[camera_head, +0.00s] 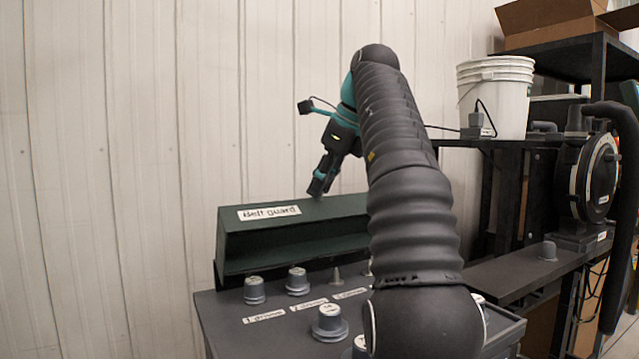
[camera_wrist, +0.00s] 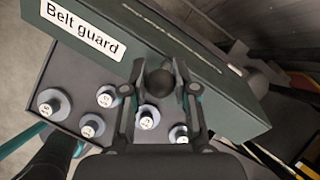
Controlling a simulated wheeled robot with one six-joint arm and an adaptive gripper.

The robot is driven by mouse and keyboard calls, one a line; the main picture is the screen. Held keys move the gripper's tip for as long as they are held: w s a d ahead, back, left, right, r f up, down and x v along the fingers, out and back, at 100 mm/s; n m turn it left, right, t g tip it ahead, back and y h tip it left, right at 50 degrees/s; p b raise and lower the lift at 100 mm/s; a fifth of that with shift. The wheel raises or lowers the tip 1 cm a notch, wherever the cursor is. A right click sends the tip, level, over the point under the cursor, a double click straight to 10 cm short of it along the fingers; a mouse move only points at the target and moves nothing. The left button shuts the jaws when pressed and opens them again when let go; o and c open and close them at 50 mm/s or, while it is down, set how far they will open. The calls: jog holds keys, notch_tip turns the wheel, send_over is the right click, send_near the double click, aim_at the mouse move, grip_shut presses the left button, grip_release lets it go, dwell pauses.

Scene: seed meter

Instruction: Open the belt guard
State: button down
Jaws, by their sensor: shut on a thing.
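The belt guard (camera_head: 335,212) is a long dark green box at the back of the dark bench, with a white "Belt guard" label on its front. It also fills the upper part of the wrist view (camera_wrist: 232,103). My gripper (camera_head: 320,186) points down at the top of the guard. In the wrist view my gripper (camera_wrist: 158,76) has its two fingers on either side of a dark round knob (camera_wrist: 159,80), shut on it. The knob is hidden in the head view. My arm covers the right end of the guard. The guard appears down.
Several grey labelled knobs (camera_head: 330,322) stand on the bench (camera_head: 225,325) in front of the guard. A white bucket (camera_head: 495,95) stands on a dark rack at right, beside a round black machine (camera_head: 598,178). A ribbed wall is behind. The air left of my arm is clear.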

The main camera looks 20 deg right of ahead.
jog(key=shift+w+f, duration=0.1)
jog(key=shift+f, duration=0.1)
jog(key=c, duration=0.9)
grip_release()
jog(key=shift+w, duration=0.1)
jog(key=shift+r, duration=0.35)
jog(key=shift+s+d+r, duration=0.15)
jog(key=shift+s+r, duration=0.05)
jog(key=shift+s, duration=0.1)
jog(key=s+d, duration=0.2)
jog(key=s, duration=0.1)
jog(key=s+d, duration=0.1)
jog(key=s, duration=0.3)
jog(key=s+d, duration=0.2)
jog(key=s, duration=0.1)
jog(key=shift+s+d, duration=0.35)
